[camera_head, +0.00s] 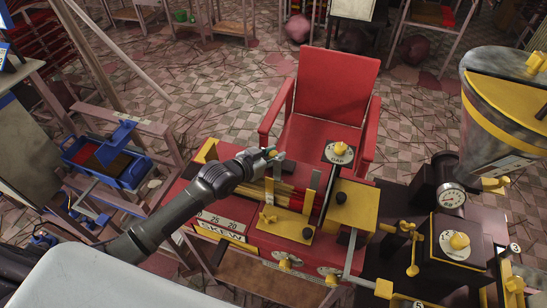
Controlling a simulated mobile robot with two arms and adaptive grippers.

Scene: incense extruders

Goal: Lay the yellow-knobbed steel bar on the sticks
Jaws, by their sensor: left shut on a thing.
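My left gripper (268,156) reaches in over the back of the red machine marked SKEW (222,230). It is shut on a small yellow knob (272,154), which seems to belong to the steel bar. The bar itself is mostly hidden by the gripper, and I cannot tell whether it touches anything below. The sticks (288,194), several thin tan and red ones, lie in the machine's trough just below and right of the gripper. My right gripper is not in view.
Upright yellow-topped posts (312,180) and a yellow block (352,208) stand right of the sticks. A red chair (335,85) is behind the machine. A dark machine with a gauge (452,198) is at right. A blue tray (112,165) stands at left.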

